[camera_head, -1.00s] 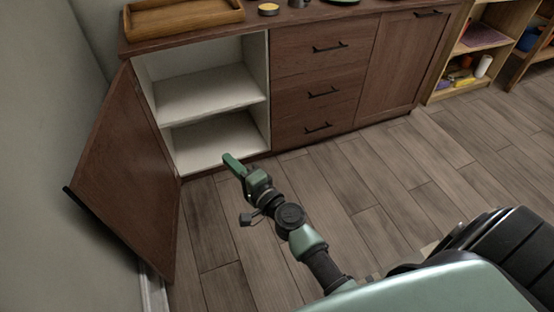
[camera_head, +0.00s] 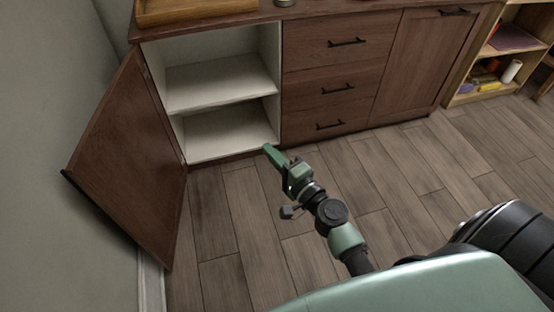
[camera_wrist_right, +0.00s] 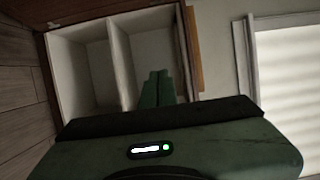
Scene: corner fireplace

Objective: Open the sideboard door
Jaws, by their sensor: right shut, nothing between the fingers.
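The dark wooden sideboard (camera_head: 325,88) stands against the wall. Its left door (camera_head: 128,165) is swung wide open to the left, near the grey wall. A dark handle (camera_head: 72,182) shows at the door's outer edge. The white compartment (camera_head: 222,80) behind it is empty, with one shelf; it also shows in the right wrist view (camera_wrist_right: 85,70). My right gripper (camera_head: 270,152) is shut and empty, in front of the compartment's lower right corner, clear of the door. Its closed green fingers (camera_wrist_right: 157,88) show in the right wrist view. My left gripper is not in view.
Several drawers (camera_head: 335,90) and a closed right door (camera_head: 425,65) make up the rest of the sideboard. A wooden tray (camera_head: 195,10) sits on top. An open shelf (camera_head: 500,60) stands at the right. The wood floor (camera_head: 225,235) in front is clear.

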